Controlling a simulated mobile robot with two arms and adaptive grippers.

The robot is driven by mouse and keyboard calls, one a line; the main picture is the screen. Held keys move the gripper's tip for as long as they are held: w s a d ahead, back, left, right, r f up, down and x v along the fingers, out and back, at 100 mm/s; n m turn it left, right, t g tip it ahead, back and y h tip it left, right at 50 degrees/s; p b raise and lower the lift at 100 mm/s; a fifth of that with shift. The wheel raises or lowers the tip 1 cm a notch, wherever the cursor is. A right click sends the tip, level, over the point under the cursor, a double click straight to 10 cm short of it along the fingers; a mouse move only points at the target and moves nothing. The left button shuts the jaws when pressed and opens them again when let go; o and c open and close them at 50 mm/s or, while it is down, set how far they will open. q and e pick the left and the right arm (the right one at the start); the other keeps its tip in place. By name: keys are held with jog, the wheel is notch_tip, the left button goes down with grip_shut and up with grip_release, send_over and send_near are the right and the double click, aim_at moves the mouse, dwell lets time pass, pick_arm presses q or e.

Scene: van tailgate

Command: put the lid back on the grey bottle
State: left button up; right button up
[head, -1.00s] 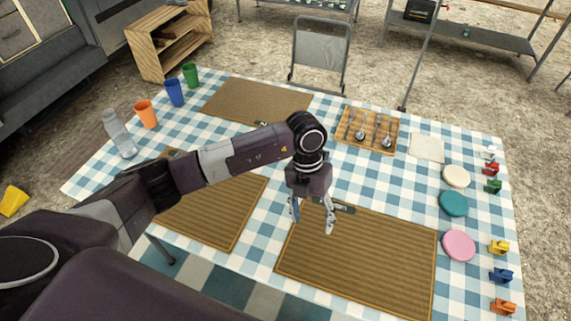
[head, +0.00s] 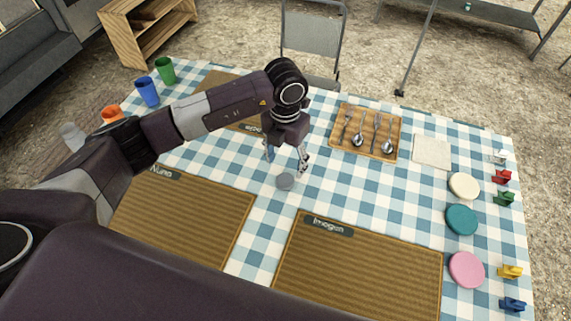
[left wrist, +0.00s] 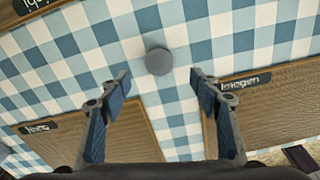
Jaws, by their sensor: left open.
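A small round grey lid (head: 285,181) lies flat on the checked cloth between the placemats. It also shows in the left wrist view (left wrist: 158,61), just beyond the fingertips and centred between them. My left gripper (head: 286,160) points down above the cloth beside the lid, its fingers apart and empty. Its open fingers also show in the left wrist view (left wrist: 160,86). The grey bottle (head: 72,135) stands at the table's left edge, partly hidden by my left arm. My right gripper is not in view.
Orange (head: 112,114), blue (head: 148,91) and green (head: 166,70) cups stand at the left. Placemats (head: 360,270) lie in front and behind. A cutlery tray (head: 398,140) stands behind right. Coloured discs (head: 461,220) and clips line the right side.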

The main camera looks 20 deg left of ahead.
aim_at(286, 179)
pick_arm(q)
jog(key=shift+w+a, duration=0.1)
jog(key=shift+w, duration=0.25)
jog(key=shift+s+r, duration=0.15)
jog(key=shift+s, duration=0.2)
jog(key=shift+f, duration=0.3)
jog(key=shift+w+f, duration=0.1)
jog(key=shift+f, duration=1)
notch_tip(286, 179, down, 4)
jog(key=shift+w+f+p, duration=0.1)
jog(key=shift+f+p, duration=0.15)
jog(key=shift+p, duration=0.75)
jog(key=shift+f, duration=0.3)
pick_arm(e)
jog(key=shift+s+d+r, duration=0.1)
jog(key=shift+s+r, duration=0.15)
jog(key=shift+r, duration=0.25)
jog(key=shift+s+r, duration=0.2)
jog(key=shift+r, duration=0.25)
